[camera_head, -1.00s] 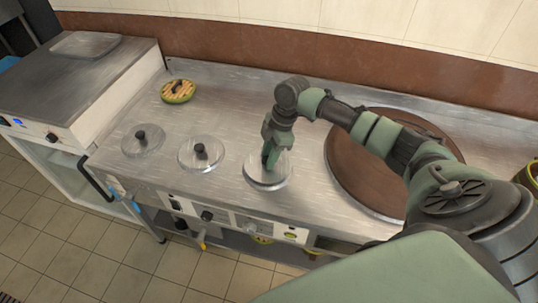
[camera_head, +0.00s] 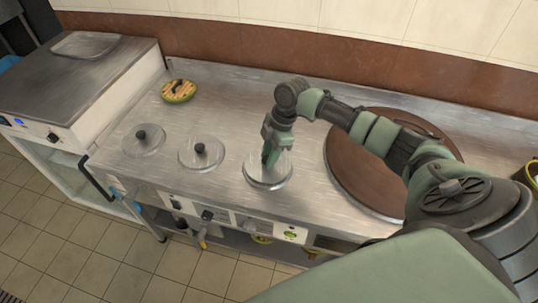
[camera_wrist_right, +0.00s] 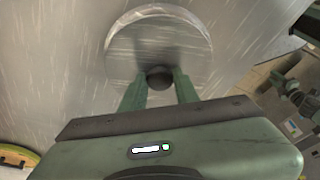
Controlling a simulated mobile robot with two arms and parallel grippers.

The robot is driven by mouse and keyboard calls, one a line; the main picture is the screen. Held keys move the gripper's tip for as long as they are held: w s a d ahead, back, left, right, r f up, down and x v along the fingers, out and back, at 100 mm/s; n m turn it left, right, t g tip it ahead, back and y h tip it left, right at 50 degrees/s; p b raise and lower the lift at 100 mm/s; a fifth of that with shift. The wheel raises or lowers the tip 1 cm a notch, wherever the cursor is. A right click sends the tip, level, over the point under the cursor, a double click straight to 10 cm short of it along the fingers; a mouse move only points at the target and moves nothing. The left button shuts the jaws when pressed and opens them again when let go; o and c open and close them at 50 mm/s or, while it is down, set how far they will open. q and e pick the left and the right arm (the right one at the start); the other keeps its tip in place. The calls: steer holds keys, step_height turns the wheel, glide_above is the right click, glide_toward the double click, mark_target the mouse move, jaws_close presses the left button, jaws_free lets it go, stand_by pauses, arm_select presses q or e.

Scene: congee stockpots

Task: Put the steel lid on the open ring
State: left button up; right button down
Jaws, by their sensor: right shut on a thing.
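The steel lid (camera_head: 256,177) is a round, shiny disc at the right end of a row of three on the counter. My right gripper (camera_head: 270,158) is above it, pointing down. In the right wrist view my right gripper (camera_wrist_right: 159,88) is shut on the lid's dark round knob (camera_wrist_right: 158,75), with a finger on each side. The lid's disc (camera_wrist_right: 165,38) spreads out beyond the fingers. The lid is at or just above the counter top; I cannot tell if it touches. The open ring is not visible, perhaps hidden under the lid. My left gripper is not in view.
Two other lids with black knobs, a middle one (camera_head: 188,162) and a left one (camera_head: 132,148), sit to the left. A yellow-green round item (camera_head: 178,91) lies behind them. A large brown round cover (camera_head: 362,180) is to the right, under my arm. The counter's front edge is close.

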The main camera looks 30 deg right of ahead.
steer(key=shift+f, duration=0.55)
steer(key=c, duration=1.3)
jaws_free()
steer(key=shift+c, duration=0.2)
steer(key=shift+r, duration=0.1)
steer(key=p+v, duration=0.9)
steer(key=v, duration=0.2)
steer(key=shift+p, duration=0.35)
steer(key=shift+d, duration=0.1)
